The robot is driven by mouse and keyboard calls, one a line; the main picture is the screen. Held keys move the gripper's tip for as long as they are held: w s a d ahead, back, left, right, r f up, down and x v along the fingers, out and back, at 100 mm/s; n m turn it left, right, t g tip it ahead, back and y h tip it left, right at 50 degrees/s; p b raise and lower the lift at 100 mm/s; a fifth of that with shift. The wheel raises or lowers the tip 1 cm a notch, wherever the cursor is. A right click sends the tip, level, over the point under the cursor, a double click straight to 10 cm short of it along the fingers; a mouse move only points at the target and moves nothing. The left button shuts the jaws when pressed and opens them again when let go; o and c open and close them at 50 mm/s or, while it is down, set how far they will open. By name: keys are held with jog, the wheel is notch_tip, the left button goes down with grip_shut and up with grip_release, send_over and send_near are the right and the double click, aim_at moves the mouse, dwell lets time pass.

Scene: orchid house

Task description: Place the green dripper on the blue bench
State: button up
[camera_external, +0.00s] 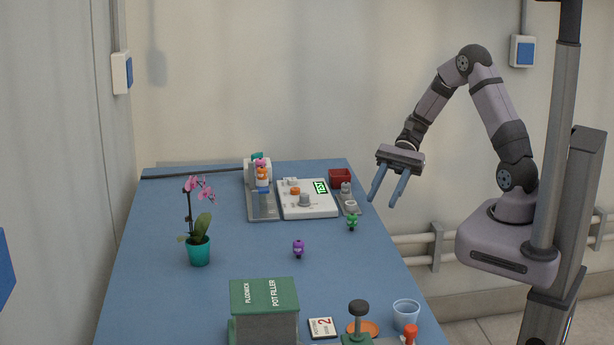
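The green dripper (352,221) is a small figure. It appears to stand upright on the blue bench (245,240), near its right edge and just in front of a grey plate. My gripper (382,204) hangs above and to the right of the green dripper, by the bench's right edge. Its two blue-grey fingers point down and are apart, with nothing between them. A purple dripper (298,249) stands on the bench further forward and left.
A pink orchid in a teal pot (199,251) stands at left. At the back are a dispenser with coloured figures (261,172), a white test panel (307,206) and a red box (340,177). A green-topped box (264,296) and a clear cup (405,313) stand in front. The bench middle is mostly free.

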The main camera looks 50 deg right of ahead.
jog(key=s+d+f+n+h, duration=0.2)
jog(key=s+n+h, duration=0.3)
jog(key=n, duration=0.3)
jog(key=s+d+f+n+t+h, duration=0.1)
jog(key=s+d+f+n+h, duration=0.1)
jog(key=s+d+n+h, duration=0.2)
jog(key=s+n+h, duration=0.2)
jog(key=n, duration=0.2)
jog(key=shift+s+d+f+h, duration=0.15)
jog(key=shift+d+f+h, duration=0.15)
jog(key=shift+d+h, duration=0.1)
notch_tip(320, 180, up, 9)
jog(key=p, duration=0.9)
